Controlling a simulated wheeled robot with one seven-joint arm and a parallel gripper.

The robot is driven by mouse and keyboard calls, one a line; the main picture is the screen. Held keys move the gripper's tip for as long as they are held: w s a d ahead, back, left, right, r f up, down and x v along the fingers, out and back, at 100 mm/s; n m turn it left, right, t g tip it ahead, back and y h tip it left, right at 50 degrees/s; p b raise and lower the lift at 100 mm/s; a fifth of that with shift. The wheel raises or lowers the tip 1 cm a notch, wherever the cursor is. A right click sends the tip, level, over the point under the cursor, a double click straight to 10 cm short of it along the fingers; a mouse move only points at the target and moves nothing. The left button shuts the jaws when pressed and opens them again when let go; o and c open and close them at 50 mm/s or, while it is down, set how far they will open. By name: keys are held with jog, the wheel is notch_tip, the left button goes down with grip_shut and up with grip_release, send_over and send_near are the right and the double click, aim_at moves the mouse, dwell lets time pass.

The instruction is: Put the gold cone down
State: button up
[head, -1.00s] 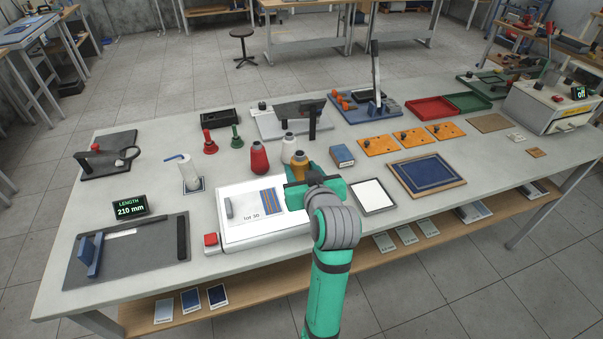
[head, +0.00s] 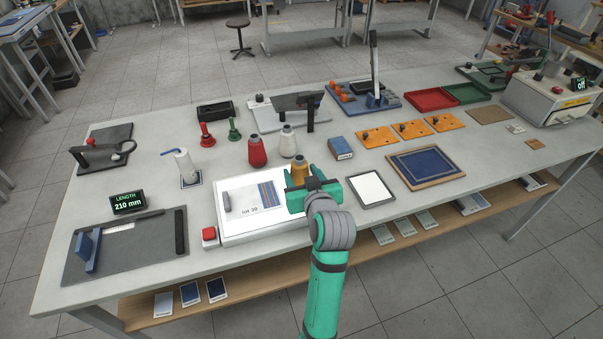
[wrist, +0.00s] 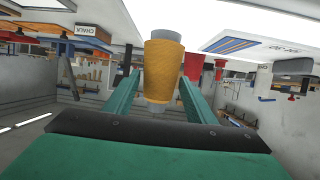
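The gold cone (head: 299,170) is upright between the fingers of my gripper (head: 305,185), near the back right corner of the white lit box (head: 263,231). In the wrist view, which is upside down, the gold cone (wrist: 163,70) fills the gap between the two green fingers of my gripper (wrist: 161,82), one along each side. The gripper looks shut on it. My gripper hides the lower part of the cone in the head view, so I cannot tell whether its base touches anything.
A red cone (head: 257,151) and a white cone (head: 288,142) stand behind. A blue box (head: 341,148) and a framed white panel (head: 370,188) are to the right. A red button (head: 209,234) sits at the lit box's left. Bare tabletop lies left of the red cone.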

jog(key=shift+o, duration=0.6)
jog(key=shift+r, duration=0.1)
jog(key=shift+r, duration=0.1)
jog(key=v, duration=1.2)
jog(key=s+f+m+h, duration=0.35)
jog(key=s+f, duration=0.95)
jog(key=f, duration=0.5)
jog(key=s+a+f+t, duration=0.1)
jog(key=s+a, duration=0.2)
jog(key=s, duration=1.9)
jog(key=shift+s+n+t, duration=0.2)
jog(key=shift+n+t, duration=0.15)
jog(key=shift+t, duration=0.05)
